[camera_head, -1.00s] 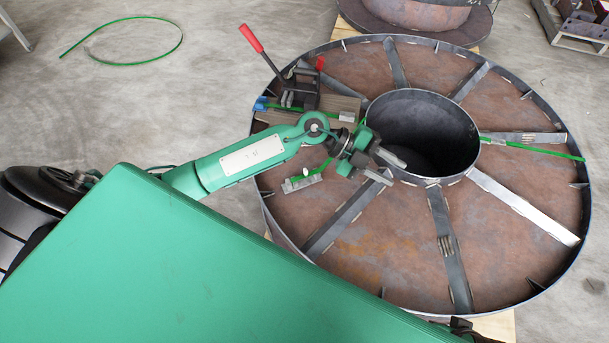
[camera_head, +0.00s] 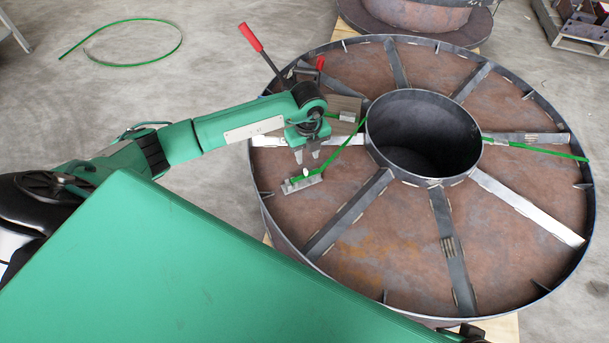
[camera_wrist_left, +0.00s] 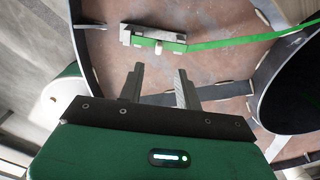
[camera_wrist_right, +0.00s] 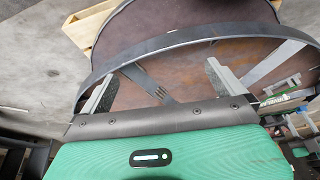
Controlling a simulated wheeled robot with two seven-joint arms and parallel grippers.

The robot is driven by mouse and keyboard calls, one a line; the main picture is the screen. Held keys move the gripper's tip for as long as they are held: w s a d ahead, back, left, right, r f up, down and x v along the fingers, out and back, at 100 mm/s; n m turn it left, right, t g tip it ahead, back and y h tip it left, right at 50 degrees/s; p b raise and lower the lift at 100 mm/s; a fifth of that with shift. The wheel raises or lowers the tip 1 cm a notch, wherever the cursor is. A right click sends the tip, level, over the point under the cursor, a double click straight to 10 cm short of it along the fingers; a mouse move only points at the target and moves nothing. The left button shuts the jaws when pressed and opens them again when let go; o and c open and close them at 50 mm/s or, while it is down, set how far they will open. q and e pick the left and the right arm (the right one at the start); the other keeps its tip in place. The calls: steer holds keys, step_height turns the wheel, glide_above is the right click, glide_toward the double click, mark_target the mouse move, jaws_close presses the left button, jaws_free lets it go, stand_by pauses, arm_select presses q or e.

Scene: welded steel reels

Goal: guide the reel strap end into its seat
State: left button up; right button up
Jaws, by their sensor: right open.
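A green strap (camera_head: 345,146) runs from the reel hub down-left to a small grey metal bracket (camera_head: 303,187), which looks like the seat. In the left wrist view the strap (camera_wrist_left: 240,42) meets the bracket (camera_wrist_left: 130,36), and its green end lies along it. I cannot tell whether the end is fully inside. My left gripper (camera_head: 308,157) is open and empty, with its fingers pointing toward the bracket. In the left wrist view the fingertips (camera_wrist_left: 160,70) are short of it. My right gripper (camera_wrist_right: 158,86) is open and empty over the reel rim.
The big steel reel (camera_head: 400,270) has a raised rim, radial flat bars and an open hub (camera_head: 424,130). A red-handled tool (camera_head: 252,38) stands at its upper left. Another green strap (camera_head: 540,151) sticks out right of the hub. A loose green strap (camera_head: 120,64) lies on the floor.

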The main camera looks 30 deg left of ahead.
mark_target(306, 170)
arm_select(q)
steer(key=f, duration=0.7)
steer(key=shift+a+f+b, duration=0.1)
steer(key=shift+a+b, duration=0.2)
steer(key=shift+b, duration=0.1)
jaws_close()
